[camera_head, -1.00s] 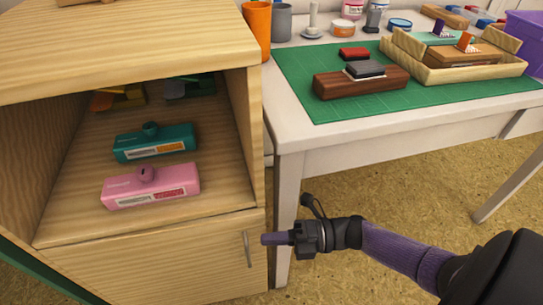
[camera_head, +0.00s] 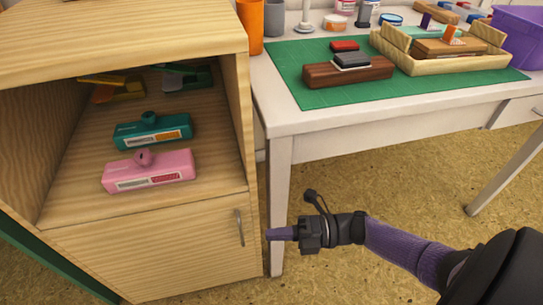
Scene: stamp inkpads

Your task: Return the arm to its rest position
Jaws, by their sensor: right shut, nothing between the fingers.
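My right arm comes in from the lower right. My right gripper (camera_head: 282,234) is shut and empty, its purple fingers pointing left. In the picture it overlaps the front leg of the white table, just right of the metal handle (camera_head: 239,228) on the wooden cabinet's door (camera_head: 170,257). Whether the fingers touch anything I cannot tell, but they hold nothing. My left gripper does not show.
The open cabinet shelf (camera_head: 75,200) holds a pink inkpad (camera_head: 150,171), a teal one (camera_head: 153,132) and more behind. On the table, a green mat (camera_head: 330,98) bears a dark wooden block (camera_head: 345,73) with a stamp pad; a wooden tray (camera_head: 455,67) stands right. Floor below is clear.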

